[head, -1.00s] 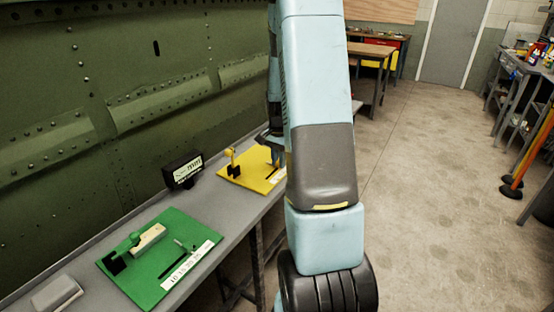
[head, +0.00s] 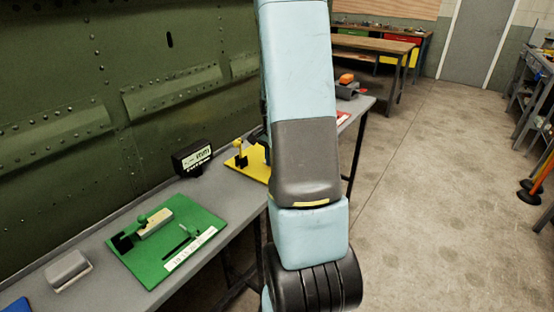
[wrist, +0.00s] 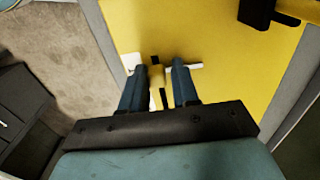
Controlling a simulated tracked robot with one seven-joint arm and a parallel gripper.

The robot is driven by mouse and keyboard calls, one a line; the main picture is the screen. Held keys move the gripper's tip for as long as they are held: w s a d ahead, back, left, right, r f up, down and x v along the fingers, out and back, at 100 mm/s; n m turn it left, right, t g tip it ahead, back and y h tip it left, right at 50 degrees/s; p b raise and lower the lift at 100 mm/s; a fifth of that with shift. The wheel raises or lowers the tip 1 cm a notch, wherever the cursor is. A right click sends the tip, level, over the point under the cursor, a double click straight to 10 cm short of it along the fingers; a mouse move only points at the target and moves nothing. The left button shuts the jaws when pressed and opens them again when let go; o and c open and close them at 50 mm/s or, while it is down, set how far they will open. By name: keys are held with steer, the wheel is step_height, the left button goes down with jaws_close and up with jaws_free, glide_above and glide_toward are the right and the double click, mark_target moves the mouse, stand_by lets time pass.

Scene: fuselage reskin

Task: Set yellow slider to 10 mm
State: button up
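The yellow board (head: 237,163) lies on the bench in the head view, its right part hidden behind my arm. It fills much of the wrist view (wrist: 215,65). A small yellow slider knob (wrist: 156,75) stands there by a dark slot and a white strip (wrist: 190,68). My gripper (wrist: 159,70) has one finger on each side of the knob. Narrow gaps seem to show between the fingers and the knob, so it looks open. The scale marks and slider reading cannot be read. A black display box (head: 192,158) reads in mm, its digits too small to tell.
A green board (head: 150,262) with its own slider lies nearer on the grey bench. A grey box (head: 68,270) and a blue item (head: 15,305) sit at the near end. The green riveted fuselage wall (head: 100,80) runs along the back.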

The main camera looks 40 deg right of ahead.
steer(key=o, duration=0.4)
steer(key=shift+c, duration=0.2)
steer(key=shift+d, duration=0.1)
steer(key=shift+r, duration=0.1)
step_height(320, 180, up, 14)
steer(key=shift+f, duration=0.25)
stand_by(0.4)
steer(key=s+a+r+n+t, duration=0.2)
steer(key=s+a+r+n, duration=0.4)
steer(key=s+a, duration=0.3)
steer(key=s+a+r+n+t, duration=0.3)
steer(key=s+a+r+n, duration=0.4)
steer(key=a, duration=0.8)
steer(key=s+n, duration=0.1)
steer(key=s, duration=0.1)
steer(key=shift+s+r+n+t, duration=0.15)
steer(key=shift+s+n+t, duration=0.15)
